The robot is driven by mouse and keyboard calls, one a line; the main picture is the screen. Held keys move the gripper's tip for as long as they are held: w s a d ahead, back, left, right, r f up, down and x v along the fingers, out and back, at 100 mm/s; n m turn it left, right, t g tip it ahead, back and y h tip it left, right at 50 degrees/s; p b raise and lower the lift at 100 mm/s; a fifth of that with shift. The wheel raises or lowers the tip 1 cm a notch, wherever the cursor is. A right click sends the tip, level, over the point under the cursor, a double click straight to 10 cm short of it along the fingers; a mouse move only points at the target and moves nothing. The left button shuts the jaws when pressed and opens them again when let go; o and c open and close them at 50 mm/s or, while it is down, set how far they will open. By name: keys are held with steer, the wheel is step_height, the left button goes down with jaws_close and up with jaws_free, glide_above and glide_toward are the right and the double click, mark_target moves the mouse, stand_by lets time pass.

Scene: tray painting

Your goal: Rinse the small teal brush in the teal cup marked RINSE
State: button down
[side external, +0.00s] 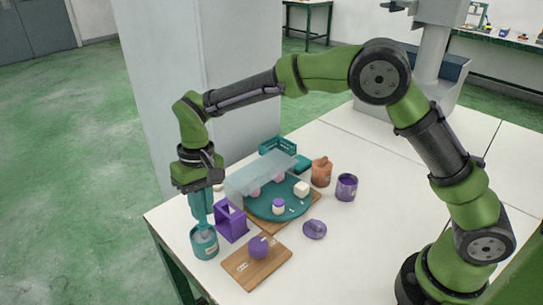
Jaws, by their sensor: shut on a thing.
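The teal cup (204,246) stands upright near the left front corner of the white table, with a pale label on its side that is too small to read. My gripper (198,207) points down directly above the cup and is shut on the small teal brush (203,226). The brush hangs down, and its lower end appears to be inside the cup's mouth. The bristles are hidden, and I cannot tell how deep they are or whether they touch the cup.
A purple stand (231,222) is close to the right of the cup. A wooden board (270,272) with a purple ball (258,247) lies in front. An orange jug (321,172) and purple cup (346,188) stand farther right.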

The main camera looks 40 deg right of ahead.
steer(key=shift+w+r, duration=0.1)
steer(key=shift+w, duration=0.05)
steer(key=shift+w+d+r, duration=0.1)
steer(key=shift+d+r, duration=0.05)
steer(key=shift+r, duration=0.9)
steer(key=shift+w+d+r, duration=0.1)
steer(key=shift+d+r, duration=0.05)
steer(key=shift+r, duration=0.85)
steer(key=shift+s+r, duration=0.1)
steer(key=shift+r, duration=2.2)
